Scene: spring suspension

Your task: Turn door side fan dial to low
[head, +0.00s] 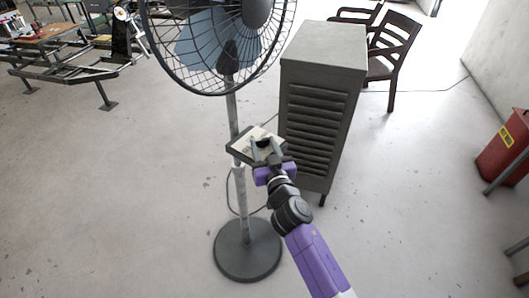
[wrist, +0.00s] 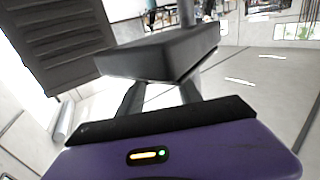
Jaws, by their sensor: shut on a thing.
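The pedestal fan (head: 232,100) stands left of centre in the head view, with a blue-bladed caged head on a pole and a round dark base. Its control box (head: 240,149) has a pale face and is mounted partway up the pole. A small dark dial (head: 264,142) shows on that face. My gripper (head: 264,146) is at the box, its fingers on either side of the dial and shut on it. In the wrist view the box (wrist: 165,52) is a dark slab in front of my gripper (wrist: 160,88), hiding the fingertips and dial. The dial's setting is unreadable.
A grey louvred cabinet (head: 324,95) stands close to the right of the box; it also shows in the wrist view (wrist: 60,45). A dark chair (head: 391,45) is behind it. A red container (head: 506,145) is at the far right.

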